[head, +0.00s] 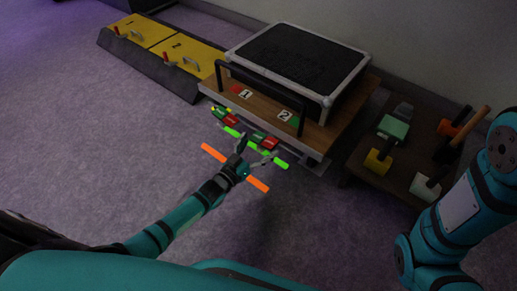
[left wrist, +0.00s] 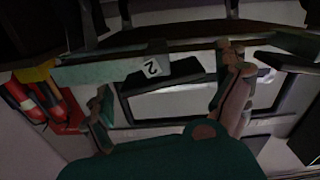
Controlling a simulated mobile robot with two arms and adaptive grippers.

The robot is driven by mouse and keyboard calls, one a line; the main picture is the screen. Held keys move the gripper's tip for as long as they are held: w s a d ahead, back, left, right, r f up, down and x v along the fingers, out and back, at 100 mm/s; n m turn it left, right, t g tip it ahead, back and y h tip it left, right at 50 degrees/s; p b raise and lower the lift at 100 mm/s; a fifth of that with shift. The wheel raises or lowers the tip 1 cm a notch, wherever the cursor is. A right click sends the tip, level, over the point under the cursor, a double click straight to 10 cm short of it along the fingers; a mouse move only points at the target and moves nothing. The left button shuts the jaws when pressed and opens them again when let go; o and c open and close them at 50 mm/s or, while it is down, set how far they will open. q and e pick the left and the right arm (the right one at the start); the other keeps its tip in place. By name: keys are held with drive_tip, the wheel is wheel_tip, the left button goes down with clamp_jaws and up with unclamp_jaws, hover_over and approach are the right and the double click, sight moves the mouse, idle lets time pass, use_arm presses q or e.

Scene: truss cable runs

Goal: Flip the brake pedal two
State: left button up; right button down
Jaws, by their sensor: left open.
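A wooden-topped cart (head: 325,141) carries labels 1 and 2 near its front edge. Two red-and-green pedals hang below that edge. One pedal (head: 224,115) is toward label 1, and the other pedal (head: 264,141) is toward label 2. My left gripper (head: 257,152) is open just in front of the pedal by label 2. In the left wrist view, a pale green bar with a label 2 (left wrist: 151,68) shows between and beyond the open fingers (left wrist: 165,78). Contact cannot be told. My right gripper is out of view.
A black case (head: 300,62) sits on the cart. Yellow numbered panels (head: 180,50) stand at upper left. A low table (head: 400,170) with coloured blocks is at right. The left floor is clear.

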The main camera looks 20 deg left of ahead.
use_arm(q)
drive_tip(key=c, duration=0.9)
drive_tip(key=shift+r+m+p, duration=0.2)
drive_tip(key=shift+m+p, duration=0.5)
drive_tip(key=shift+m, duration=0.1)
drive_tip(key=shift+c, duration=0.2)
drive_tip(key=shift+m, duration=0.6)
drive_tip(key=shift+f+m+p, duration=0.25)
drive_tip(key=shift+m+p, duration=0.1)
drive_tip(key=shift+m, duration=0.55)
drive_tip(key=o, duration=0.9)
drive_tip(key=shift+o, duration=0.2)
